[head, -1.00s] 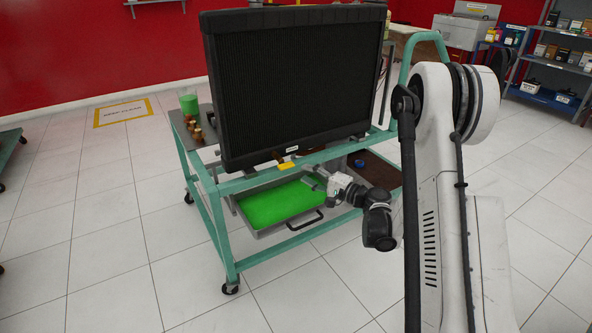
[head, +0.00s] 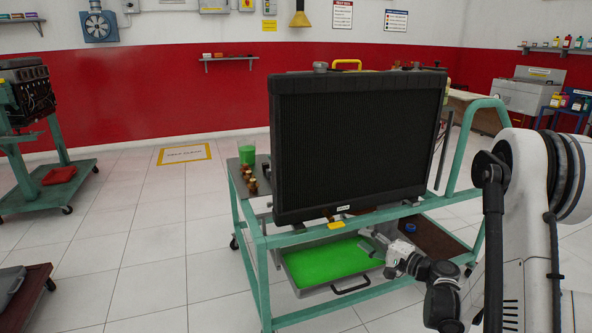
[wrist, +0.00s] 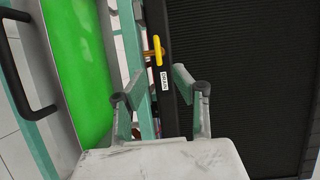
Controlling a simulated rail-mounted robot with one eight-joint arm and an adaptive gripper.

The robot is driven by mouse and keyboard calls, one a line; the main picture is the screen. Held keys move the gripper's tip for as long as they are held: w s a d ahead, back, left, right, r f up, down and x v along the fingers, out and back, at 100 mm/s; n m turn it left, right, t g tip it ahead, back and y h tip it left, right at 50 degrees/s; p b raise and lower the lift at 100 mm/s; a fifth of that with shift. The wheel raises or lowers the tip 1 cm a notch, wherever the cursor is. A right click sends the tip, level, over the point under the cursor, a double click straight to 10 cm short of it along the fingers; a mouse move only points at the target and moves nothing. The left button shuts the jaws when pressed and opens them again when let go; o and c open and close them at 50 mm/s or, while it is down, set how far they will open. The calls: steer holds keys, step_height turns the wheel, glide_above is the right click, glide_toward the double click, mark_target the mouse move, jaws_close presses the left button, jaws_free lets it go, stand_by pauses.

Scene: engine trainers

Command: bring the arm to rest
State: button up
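My gripper (head: 372,243) is low at the front of the green trolley, below the radiator's bottom edge. In the wrist view my gripper (wrist: 158,80) has its two fingers apart, with nothing held between them. The black radiator (head: 355,145) stands upright on the trolley (head: 262,285). A yellow drain lever (head: 335,226) sits at its bottom edge. The lever also shows in the wrist view (wrist: 158,50), just beyond the fingertips and apart from them. A tray of green liquid (head: 335,262) lies beneath, left of my gripper.
A green cup (head: 247,156) and several small brown pieces stand on the trolley's left shelf. A blue round item (head: 410,228) lies on the lower right shelf. An engine stand (head: 45,190) is at the far left.

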steer(key=s+a+r+n+g+h, duration=0.4)
steer(key=s+a+r+n+g, duration=0.1)
steer(key=s+a+r, duration=0.6)
steer(key=s+d+r+n+g+h, duration=0.1)
steer(key=s+d+n+h, duration=0.15)
steer(key=s, duration=1.05)
steer(key=s+d+r+n+g+h, duration=0.1)
steer(key=s+n+h, duration=0.25)
steer(key=s, duration=0.85)
step_height(320, 180, up, 18)
steer(key=p, duration=1.8)
steer(key=shift+s+r+m+h, duration=0.2)
steer(key=shift+r+m+h, duration=0.05)
steer(key=shift+m+h, duration=0.15)
steer(key=shift+d, duration=0.1)
